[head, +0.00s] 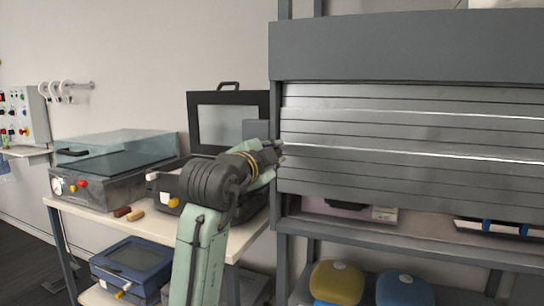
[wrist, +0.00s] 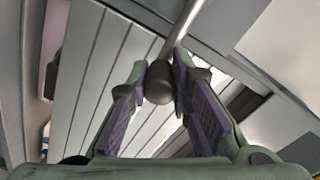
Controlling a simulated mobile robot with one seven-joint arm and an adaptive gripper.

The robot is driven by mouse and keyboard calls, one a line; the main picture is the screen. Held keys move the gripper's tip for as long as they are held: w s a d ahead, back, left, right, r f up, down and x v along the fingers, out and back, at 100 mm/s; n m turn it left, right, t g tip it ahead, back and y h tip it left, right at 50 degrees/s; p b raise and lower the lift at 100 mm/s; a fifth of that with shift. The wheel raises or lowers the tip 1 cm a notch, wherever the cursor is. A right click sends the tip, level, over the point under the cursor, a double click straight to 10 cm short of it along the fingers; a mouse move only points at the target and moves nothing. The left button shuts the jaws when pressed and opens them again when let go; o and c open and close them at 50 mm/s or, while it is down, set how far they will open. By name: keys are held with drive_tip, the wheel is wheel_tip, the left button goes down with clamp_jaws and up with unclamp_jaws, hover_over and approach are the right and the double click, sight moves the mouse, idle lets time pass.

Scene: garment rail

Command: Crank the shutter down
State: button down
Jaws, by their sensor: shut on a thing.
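The grey slatted shutter (head: 410,135) hangs from the housing of a rack on the right and is most of the way down. A gap shows under its lower edge. My gripper (head: 277,152) is at the left edge of the shutter, by the rack's left post. In the wrist view the two purple-padded fingers of my gripper (wrist: 160,86) are closed on the dark round crank knob (wrist: 159,90). The slats show behind it, tilted. In the head view the crank is mostly hidden by my gripper and wrist.
Left of the rack a table (head: 95,217) holds a clear-lidded machine (head: 110,170) and an open-lidded case (head: 228,118). Items (head: 350,209) show on the shelf under the shutter. A yellow object (head: 338,280) and a blue one (head: 402,290) sit lower down.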

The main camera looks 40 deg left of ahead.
wheel_tip(320, 180, down, 6)
drive_tip(key=a+m+b, duration=0.2)
drive_tip(key=m+b, duration=0.3)
drive_tip(key=m, duration=0.4)
drive_tip(key=shift+s, duration=0.25)
drive_tip(key=shift+a+m, duration=0.1)
drive_tip(key=shift+m, duration=0.2)
drive_tip(key=c, duration=1.4)
unclamp_jaws()
drive_tip(key=shift+r, duration=0.1)
drive_tip(key=shift+s, duration=0.15)
drive_tip(key=v, duration=1.1)
drive_tip(key=shift+s+d+r, duration=0.1)
drive_tip(key=shift+s+d, duration=0.1)
drive_tip(key=shift+s, duration=0.15)
